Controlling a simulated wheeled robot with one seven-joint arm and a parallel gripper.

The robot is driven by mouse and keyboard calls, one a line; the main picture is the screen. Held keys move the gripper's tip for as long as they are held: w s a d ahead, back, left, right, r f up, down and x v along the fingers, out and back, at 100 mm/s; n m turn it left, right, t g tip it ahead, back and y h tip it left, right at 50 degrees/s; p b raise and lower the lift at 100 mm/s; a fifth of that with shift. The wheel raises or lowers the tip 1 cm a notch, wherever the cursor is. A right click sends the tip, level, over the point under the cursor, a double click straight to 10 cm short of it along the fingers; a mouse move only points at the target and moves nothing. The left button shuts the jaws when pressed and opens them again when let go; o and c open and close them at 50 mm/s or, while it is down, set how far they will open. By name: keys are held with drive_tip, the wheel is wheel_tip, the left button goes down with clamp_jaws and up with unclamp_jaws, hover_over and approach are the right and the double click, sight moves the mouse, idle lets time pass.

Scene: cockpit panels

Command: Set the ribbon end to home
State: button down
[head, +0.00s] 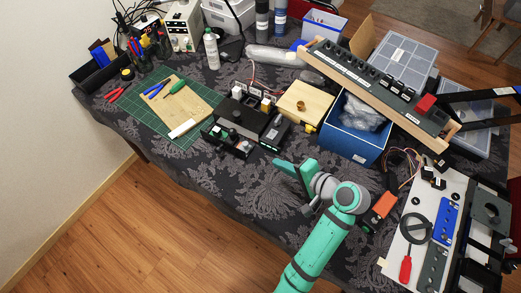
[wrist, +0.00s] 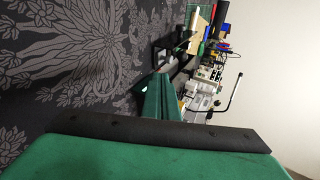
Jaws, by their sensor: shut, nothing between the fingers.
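I cannot make out a ribbon end or a home mark for certain in either view. My gripper (head: 281,166) is shut and empty, at the end of my green arm, over the patterned dark cloth in the head view. Its green fingers (wrist: 160,98) show in the wrist view with nothing between them. Left of my gripper in the head view is a group of black panel boxes (head: 238,118) with knobs and small labels. A white panel (head: 411,204) with a blue strip (head: 443,221) and a black ring (head: 415,228) lies at the right.
A blue bin (head: 347,150) stands behind my arm. A long wood-framed panel (head: 365,83) with knobs and switches slants across the back right. A green cutting mat (head: 199,88) with tools is at the left. The cloth (head: 230,178) left of my gripper is bare.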

approach(248, 146)
drive_tip(key=f, duration=0.2)
drive_tip(key=shift+w+a+f, duration=0.2)
drive_tip(key=shift+a+f, duration=0.15)
drive_tip(key=w+a, duration=0.2)
drive_tip(key=shift+w+a+f, duration=0.1)
drive_tip(key=shift+w, duration=0.15)
drive_tip(key=shift+w+a, duration=0.4)
drive_tip(key=shift+w, duration=0.1)
